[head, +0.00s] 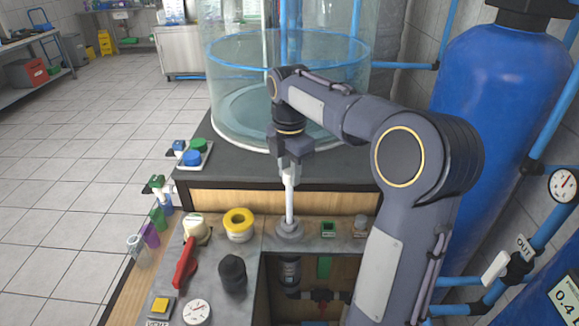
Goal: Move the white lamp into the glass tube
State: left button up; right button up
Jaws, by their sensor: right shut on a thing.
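The white lamp (289,203) is a thin white rod, upright in the middle of the head view. My right gripper (291,169) is shut on its upper part and points down. The lamp's lower end meets a round grey collar (289,230) on the bench; I cannot tell how far it goes in. Below the collar a dark, glassy cylinder (290,270) shows in the bench opening; I cannot tell if this is the glass tube. A large clear glass cylinder (232,92) stands behind my right arm. My left gripper is not in view.
On the bench left of the lamp are a yellow tape roll (239,224), a black knob-like piece (232,272), a red-handled tool (186,262) and a gauge (197,313). A tray with blue and green caps (194,155) sits behind. A blue tank (490,130) stands right.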

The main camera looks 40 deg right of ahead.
aim_at(290, 210)
jog(key=shift+f+b, duration=0.85)
jog(key=shift+f, duration=0.9)
jog(key=shift+f+b, duration=2.1)
jog(key=shift+f, duration=1.4)
jog(key=shift+f, duration=0.2)
jog(key=shift+f+b, duration=0.75)
jog(key=shift+f, duration=0.4)
jog(key=o, duration=1.3)
jog(key=shift+c, duration=0.2)
jog(key=shift+r, duration=0.1)
